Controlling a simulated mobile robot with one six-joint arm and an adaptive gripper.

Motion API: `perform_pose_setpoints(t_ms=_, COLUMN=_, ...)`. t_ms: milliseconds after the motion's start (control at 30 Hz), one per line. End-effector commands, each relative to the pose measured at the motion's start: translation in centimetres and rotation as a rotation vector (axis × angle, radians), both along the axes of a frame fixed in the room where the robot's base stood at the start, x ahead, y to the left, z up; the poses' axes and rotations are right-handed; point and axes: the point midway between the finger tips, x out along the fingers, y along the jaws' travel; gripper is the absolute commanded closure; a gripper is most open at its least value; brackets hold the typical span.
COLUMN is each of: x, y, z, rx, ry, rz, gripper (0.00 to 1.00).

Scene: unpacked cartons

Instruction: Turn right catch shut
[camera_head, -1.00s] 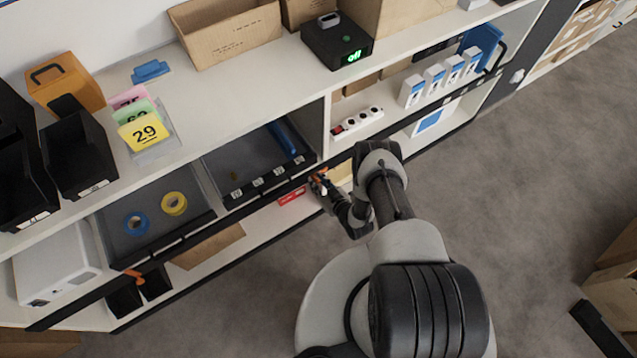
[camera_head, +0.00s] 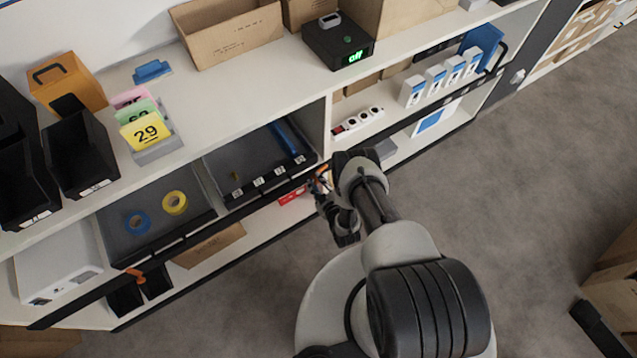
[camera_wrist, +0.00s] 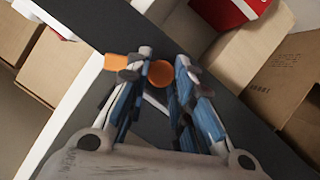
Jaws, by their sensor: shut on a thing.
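The right catch (camera_wrist: 161,74) is orange and sits on the dark front rail (camera_wrist: 205,50). In the wrist view its round part shows between my fingertips, and an orange end sticks out left of the left finger. My gripper (camera_wrist: 163,66) is shut on this catch. In the head view my gripper (camera_head: 321,184) is at the rail below the right end of the right dark tray (camera_head: 225,165). My fingers and wrist hide most of the catch there, so its exact angle is hard to tell. A second orange catch (camera_head: 135,275) is on the rail at the left.
A red box (camera_head: 293,196) lies on the lower shelf close to my gripper. Cardboard boxes (camera_wrist: 235,55) stand behind the rail in the wrist view. A power strip (camera_head: 358,122) is on the shelf up and right.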

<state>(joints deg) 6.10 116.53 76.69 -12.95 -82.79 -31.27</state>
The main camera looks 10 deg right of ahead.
Motion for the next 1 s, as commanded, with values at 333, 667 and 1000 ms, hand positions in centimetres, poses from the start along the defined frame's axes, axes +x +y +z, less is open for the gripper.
perform_pose_setpoints(t_ms=333, x=-0.06, y=0.18, z=-0.14, rx=-0.157, ry=-0.052, rz=0.001, gripper=1.0)
perform_pose_setpoints(t_ms=667, x=-0.07, y=0.12, z=-0.13, rx=-0.194, ry=-0.062, rz=0.0, gripper=1.0)
perform_pose_setpoints(t_ms=1000, x=-0.07, y=0.12, z=-0.13, rx=-0.193, ry=-0.063, rz=0.0, gripper=0.72)
